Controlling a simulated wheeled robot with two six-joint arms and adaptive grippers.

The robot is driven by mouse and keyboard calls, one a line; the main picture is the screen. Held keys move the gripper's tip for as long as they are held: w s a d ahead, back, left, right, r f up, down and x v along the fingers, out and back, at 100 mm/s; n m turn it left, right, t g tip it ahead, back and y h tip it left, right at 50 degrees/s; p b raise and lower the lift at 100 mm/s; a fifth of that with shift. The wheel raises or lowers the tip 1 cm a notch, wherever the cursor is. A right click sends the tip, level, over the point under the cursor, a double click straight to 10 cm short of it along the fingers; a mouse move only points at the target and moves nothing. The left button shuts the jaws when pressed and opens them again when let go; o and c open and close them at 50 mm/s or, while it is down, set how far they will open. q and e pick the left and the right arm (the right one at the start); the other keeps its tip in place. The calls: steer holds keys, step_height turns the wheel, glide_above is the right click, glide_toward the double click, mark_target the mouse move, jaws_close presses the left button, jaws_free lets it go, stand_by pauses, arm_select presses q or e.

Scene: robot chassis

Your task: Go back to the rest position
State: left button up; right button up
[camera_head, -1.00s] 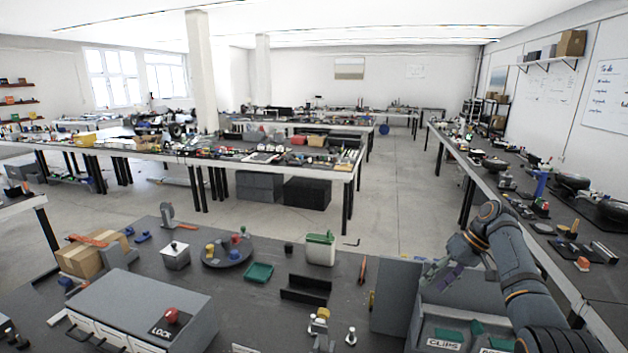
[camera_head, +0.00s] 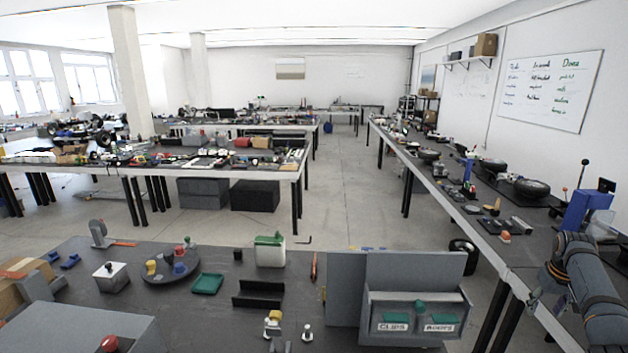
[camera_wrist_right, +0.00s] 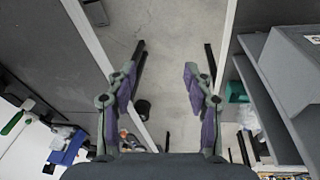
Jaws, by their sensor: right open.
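My right arm comes in at the lower right of the head view, with my right gripper (camera_head: 538,298) at its end, in front of the right-hand bench and apart from the grey parts cabinet (camera_head: 345,300). In the right wrist view my right gripper (camera_wrist_right: 163,75) has its two purple-padded fingers spread wide apart, with nothing between them but the concrete floor far below. It is over the gap between two table edges. My left gripper is not in view.
The long right-hand bench (camera_head: 452,208) is cluttered. A floor aisle (camera_head: 345,205) is clear.

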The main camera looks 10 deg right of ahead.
steer(key=s+d+f+n+g+h, duration=0.1)
steer(key=s+d+f+n+h, duration=0.2)
steer(key=s+d+f+h, duration=0.75)
steer(key=s+f+n+t+y, duration=0.3)
steer(key=s+f+n, duration=0.3)
steer(key=s+f, duration=0.95)
steer(key=s+a+f+m+g+y, duration=0.15)
steer(key=s+a+f, duration=0.25)
steer(key=a+f, duration=0.6)
steer(key=s+a+f+y, duration=0.35)
steer(key=a+f, duration=0.45)
steer(key=a, duration=0.5)
steer(key=s+a+f+y+b, duration=0.1)
steer(key=a+f, duration=0.3)
steer(key=a, duration=0.6)
steer(key=s+a+f+m+y+b, duration=0.1)
steer(key=a+f, duration=0.4)
steer(key=a, duration=0.6)
steer(key=s+a+f+y+b, duration=0.1)
steer(key=a+f, duration=0.4)
steer(key=a, duration=0.6)
steer(key=shift+m+y+b, duration=0.35)
steer(key=shift+b, duration=0.45)
steer(key=shift+g, duration=0.25)
